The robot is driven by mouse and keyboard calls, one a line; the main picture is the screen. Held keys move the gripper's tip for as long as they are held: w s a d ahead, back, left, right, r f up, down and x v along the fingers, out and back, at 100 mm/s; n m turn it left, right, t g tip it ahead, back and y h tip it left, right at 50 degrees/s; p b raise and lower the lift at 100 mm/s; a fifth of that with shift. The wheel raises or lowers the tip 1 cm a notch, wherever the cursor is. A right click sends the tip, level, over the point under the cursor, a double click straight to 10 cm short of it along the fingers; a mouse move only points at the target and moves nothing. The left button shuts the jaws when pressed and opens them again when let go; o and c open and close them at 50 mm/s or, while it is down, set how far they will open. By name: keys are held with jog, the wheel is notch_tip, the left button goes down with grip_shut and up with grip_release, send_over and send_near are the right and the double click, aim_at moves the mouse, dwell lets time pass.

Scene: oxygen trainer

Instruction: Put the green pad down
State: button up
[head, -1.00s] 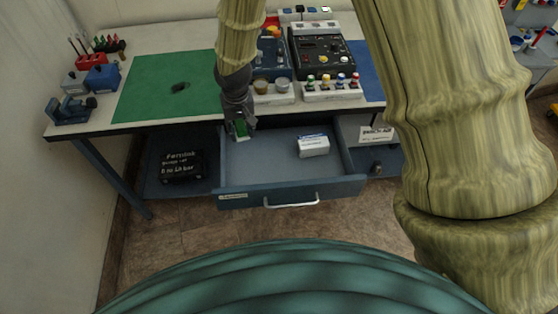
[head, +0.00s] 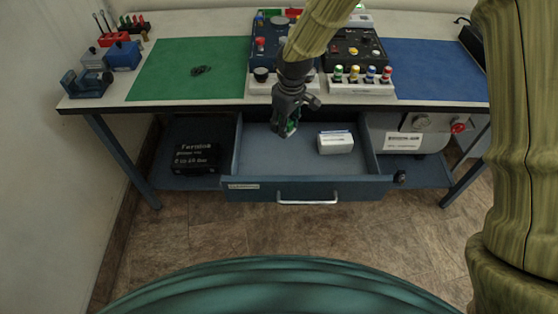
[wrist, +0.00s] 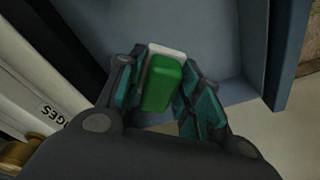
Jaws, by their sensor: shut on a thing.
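The green pad (wrist: 162,84) is a small green block with a pale backing, held between the two fingers of my gripper (wrist: 160,112) in the wrist view. In the head view my gripper (head: 287,130) points down over the open drawer (head: 252,160), towards its left and middle part. Only a sliver of green shows there. The drawer's grey floor lies beyond the pad in the wrist view. I cannot tell the exact height of the pad above the drawer floor.
A white box (head: 335,143) lies in the drawer, right of my gripper. Above is the workbench with a green mat (head: 165,75), a blue mat (head: 425,65) and a rack of coloured caps (head: 360,87). A black case (head: 196,157) sits on the lower shelf. The drawer's left floor is clear.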

aim_at(279, 154)
jog(key=f+n+b, duration=0.1)
jog(key=w+a+f+n+b, duration=0.1)
jog(key=n, duration=0.1)
jog(key=shift+a, duration=0.25)
jog(key=shift+f+n, duration=0.2)
jog(key=shift+n, duration=0.1)
notch_tip(279, 154, down, 10)
jog(key=shift+r+p, duration=0.15)
jog(key=shift+p, duration=0.25)
jog(key=shift+s+f, duration=0.15)
jog(key=shift+f, duration=0.15)
jog(key=shift+s+f, duration=0.2)
jog(key=shift+f, duration=0.1)
jog(key=o, duration=1)
jog(key=shift+f, duration=0.25)
jog(key=shift+w+r, duration=0.15)
jog(key=shift+r, duration=0.05)
